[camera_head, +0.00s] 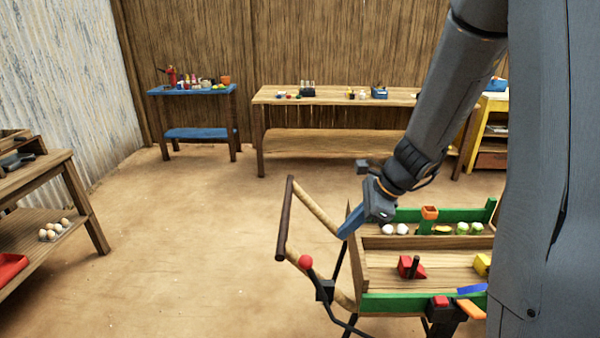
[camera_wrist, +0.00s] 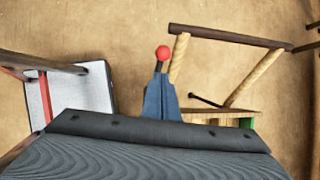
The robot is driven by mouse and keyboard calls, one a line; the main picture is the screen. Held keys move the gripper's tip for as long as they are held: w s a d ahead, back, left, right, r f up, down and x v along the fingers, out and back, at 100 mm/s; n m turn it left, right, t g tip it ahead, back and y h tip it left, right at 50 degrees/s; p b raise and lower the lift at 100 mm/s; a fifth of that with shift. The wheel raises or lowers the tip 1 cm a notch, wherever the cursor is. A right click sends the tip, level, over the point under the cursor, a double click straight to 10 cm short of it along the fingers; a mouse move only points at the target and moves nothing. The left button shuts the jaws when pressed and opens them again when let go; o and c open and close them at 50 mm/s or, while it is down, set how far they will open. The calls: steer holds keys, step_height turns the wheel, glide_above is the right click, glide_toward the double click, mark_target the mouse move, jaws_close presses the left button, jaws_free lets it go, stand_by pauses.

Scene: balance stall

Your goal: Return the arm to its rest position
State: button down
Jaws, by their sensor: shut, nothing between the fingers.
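My arm reaches down from the upper right in the head view. My gripper (camera_head: 348,228) hangs over the left end of a wooden cart (camera_head: 395,263), beside its handle (camera_head: 284,220), with its blue fingers pointing down and left. In the wrist view the fingers (camera_wrist: 160,84) are together, with nothing held between them. A red ball knob (camera_head: 305,261) on a dark lever shows below the gripper in the head view. It also shows just beyond the fingertips in the wrist view (camera_wrist: 162,52). I cannot tell the gap between gripper and cart.
The cart carries white and green round items and red and yellow blocks. A wooden table (camera_head: 50,178) stands at left, a blue table (camera_head: 195,90) and a long wooden bench (camera_head: 300,95) at the back. Bare floor (camera_head: 190,240) lies open left of the cart.

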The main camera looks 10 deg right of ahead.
steer(key=s+a+r+n+g+h, duration=0.1)
steer(key=s+n+h, duration=0.4)
steer(key=s+n, duration=0.9)
steer(key=n, duration=0.7)
steer(key=shift+s+a+r+g, duration=0.2)
steer(key=shift+a+r+g, duration=0.1)
steer(key=shift+a, duration=0.05)
